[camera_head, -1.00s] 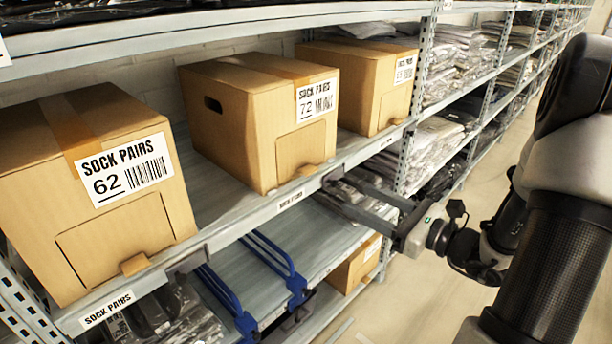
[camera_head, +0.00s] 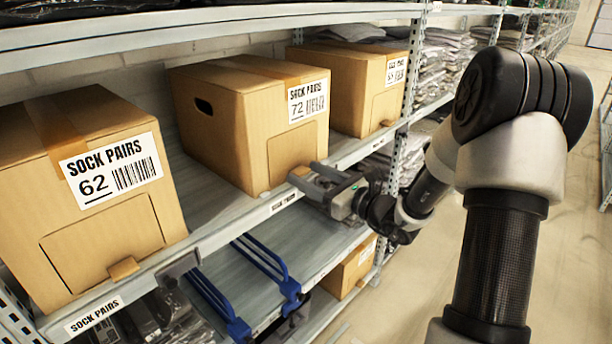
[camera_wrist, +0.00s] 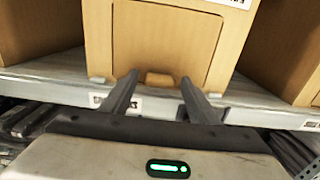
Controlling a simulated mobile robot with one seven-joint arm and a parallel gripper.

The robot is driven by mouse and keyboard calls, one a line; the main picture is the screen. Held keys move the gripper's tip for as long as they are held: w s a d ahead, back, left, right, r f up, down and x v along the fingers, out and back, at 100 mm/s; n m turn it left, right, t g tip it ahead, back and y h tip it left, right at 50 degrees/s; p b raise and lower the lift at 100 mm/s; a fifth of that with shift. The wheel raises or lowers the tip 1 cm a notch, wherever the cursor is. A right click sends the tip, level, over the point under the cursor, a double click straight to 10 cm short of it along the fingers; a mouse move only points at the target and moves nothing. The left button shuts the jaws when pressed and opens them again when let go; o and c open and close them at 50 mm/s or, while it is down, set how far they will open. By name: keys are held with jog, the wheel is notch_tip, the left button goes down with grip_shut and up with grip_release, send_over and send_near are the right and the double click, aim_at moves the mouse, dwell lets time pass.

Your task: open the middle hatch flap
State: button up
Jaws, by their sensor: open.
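The middle box (camera_head: 232,130) is brown cardboard with a "SOCK PAIRS 72" label and stands on the shelf between two similar boxes. Its hatch flap (camera_head: 290,152) is closed flat in the front face and also shows in the wrist view (camera_wrist: 160,42). A small tan pull tab (camera_wrist: 160,79) sits at the flap's lower edge. My gripper (camera_head: 306,176) is open in front of the box. In the wrist view its two fingers (camera_wrist: 160,84) point at the box, one on each side of the tab. I cannot tell whether they touch it.
The "62" box (camera_head: 75,150) stands to the left and another box (camera_head: 355,90) to the right, both with closed flaps. The shelf's front edge (camera_head: 222,232) runs just below the tab. Blue rails (camera_head: 268,262) lie on the shelf beneath. The aisle floor is free at the right.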

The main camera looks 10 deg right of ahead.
jog(key=shift+w+a, duration=0.35)
jog(key=shift+w, duration=0.15)
grip_shut()
jog(key=r+p, duration=0.1)
jog(key=p, duration=0.2)
jog(key=s+d+r+g+h+p, duration=0.1)
jog(key=p, duration=0.1)
jog(key=shift+s+g+p, duration=0.25)
jog(key=shift+g+p, duration=0.05)
jog(key=shift+p, duration=0.1)
jog(key=s+d+r+g+h+p, duration=0.3)
jog(key=s+r+g+p, duration=0.1)
jog(key=p, duration=0.9)
jog(key=shift+r+g+h, duration=0.3)
jog(key=shift+r+g, duration=0.1)
jog(key=shift+r, duration=0.05)
